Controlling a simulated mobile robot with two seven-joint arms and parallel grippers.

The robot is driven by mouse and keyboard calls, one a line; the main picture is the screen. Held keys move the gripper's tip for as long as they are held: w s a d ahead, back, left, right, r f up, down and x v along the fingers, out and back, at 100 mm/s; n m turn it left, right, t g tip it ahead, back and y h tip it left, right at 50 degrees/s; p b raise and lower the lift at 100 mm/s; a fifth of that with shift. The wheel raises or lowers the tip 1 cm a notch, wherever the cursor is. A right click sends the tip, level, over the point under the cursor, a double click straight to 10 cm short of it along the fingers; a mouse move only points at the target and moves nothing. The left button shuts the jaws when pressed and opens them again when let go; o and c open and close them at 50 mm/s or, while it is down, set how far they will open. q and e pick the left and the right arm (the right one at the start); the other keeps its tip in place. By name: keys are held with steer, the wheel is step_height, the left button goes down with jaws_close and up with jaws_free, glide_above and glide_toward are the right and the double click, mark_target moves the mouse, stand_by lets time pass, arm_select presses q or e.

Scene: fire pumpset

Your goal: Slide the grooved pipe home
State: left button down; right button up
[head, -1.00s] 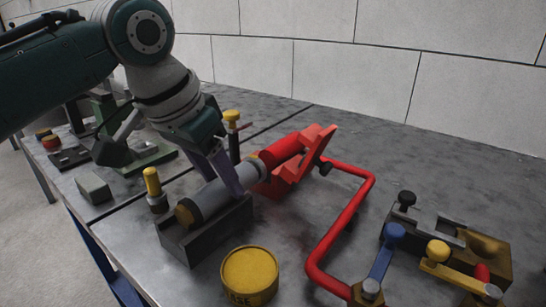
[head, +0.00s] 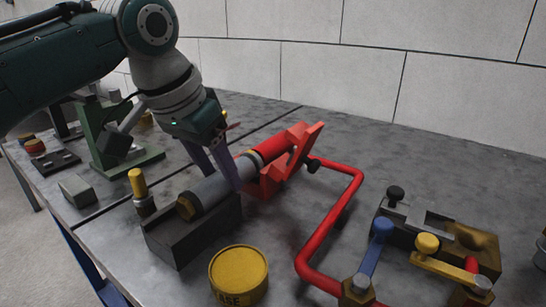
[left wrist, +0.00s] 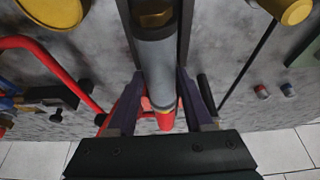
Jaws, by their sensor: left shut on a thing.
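A grey pipe (head: 213,188) with a brass-coloured near end lies along a dark grey cradle block (head: 185,242). My left gripper (head: 228,178) has its purple fingers closed around the pipe near its far end. In the left wrist view, the fingers (left wrist: 160,82) sit on either side of the grey pipe (left wrist: 154,60). A red pipe (head: 277,147) lies in line beyond it, on a red angled stand (head: 297,160). A thin yellowish band shows where the two pipes meet; I cannot tell whether a gap remains. My right gripper is not in view.
A yellow tin (head: 238,275) stands right of the cradle, and a yellow-topped peg (head: 138,188) left of it. A bent red tube (head: 330,222) runs along the right, near blue and yellow handled tools (head: 376,248). A green stand (head: 110,140) is at left.

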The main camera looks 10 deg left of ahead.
arm_select(q)
steer(key=shift+w+d+f+b, duration=0.2)
steer(key=shift+d+b, duration=0.15)
steer(key=shift+d, duration=0.1)
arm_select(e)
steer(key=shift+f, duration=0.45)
arm_select(q)
steer(key=c, duration=0.7)
jaws_free()
steer(key=o, duration=0.3)
steer(key=shift+d+f, duration=0.1)
steer(key=shift+d, duration=0.05)
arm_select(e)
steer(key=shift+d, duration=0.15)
arm_select(q)
steer(key=shift+o, duration=0.8)
steer(key=shift+f, duration=0.15)
